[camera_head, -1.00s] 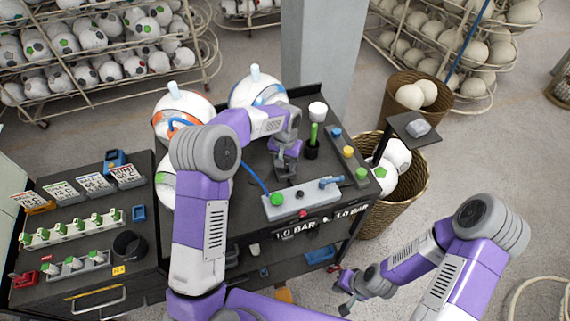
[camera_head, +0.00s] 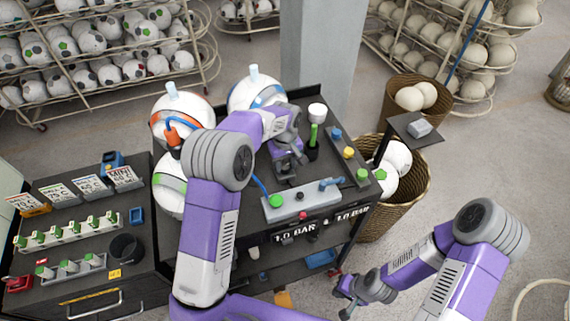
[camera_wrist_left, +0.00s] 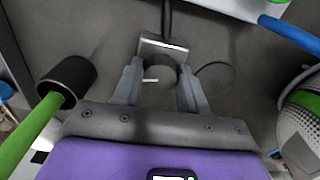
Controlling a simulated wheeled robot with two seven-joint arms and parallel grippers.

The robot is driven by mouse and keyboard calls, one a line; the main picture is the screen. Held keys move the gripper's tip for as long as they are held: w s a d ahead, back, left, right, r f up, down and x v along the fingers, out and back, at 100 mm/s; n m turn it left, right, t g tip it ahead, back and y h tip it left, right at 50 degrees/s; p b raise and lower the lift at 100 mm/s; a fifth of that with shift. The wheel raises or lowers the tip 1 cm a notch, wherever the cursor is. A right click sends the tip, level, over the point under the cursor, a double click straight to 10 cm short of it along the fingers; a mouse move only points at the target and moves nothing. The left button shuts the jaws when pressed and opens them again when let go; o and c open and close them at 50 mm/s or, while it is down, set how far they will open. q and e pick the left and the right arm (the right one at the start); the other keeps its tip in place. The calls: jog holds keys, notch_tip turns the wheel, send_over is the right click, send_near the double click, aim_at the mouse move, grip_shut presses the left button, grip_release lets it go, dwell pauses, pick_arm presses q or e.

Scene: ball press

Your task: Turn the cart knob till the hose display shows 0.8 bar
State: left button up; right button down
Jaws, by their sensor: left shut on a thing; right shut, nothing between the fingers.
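The dark cart (camera_head: 235,271) carries two white-lettered displays on its front edge. The left display (camera_head: 295,237) reads 1.0 BAR, and the right display (camera_head: 352,214) also appears to read 1.0 BAR. I cannot tell which belongs to the hose. My left gripper (camera_head: 287,171) is low over the cart top, behind the grey panel (camera_head: 315,197). In the left wrist view its fingers (camera_wrist_left: 160,84) are shut around a dark round thing with a white mark, apparently the knob (camera_wrist_left: 161,74), mostly hidden in the head view. My right gripper (camera_head: 347,307) is shut and empty, low beside the cart.
White balls stand behind the left arm, one with an orange band (camera_head: 182,110) and one with a blue band (camera_head: 256,92). A black cup with a green-handled tool (camera_head: 313,136) stands right of the left gripper. Wicker baskets (camera_head: 404,208) stand right of the cart.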

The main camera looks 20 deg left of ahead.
aim_at(285, 166)
pick_arm(q)
jog(key=shift+n, duration=0.3)
jog(key=o, duration=1.1)
jog(key=shift+c, duration=0.2)
notch_tip(285, 166, up, 8)
jog(key=shift+f, duration=0.15)
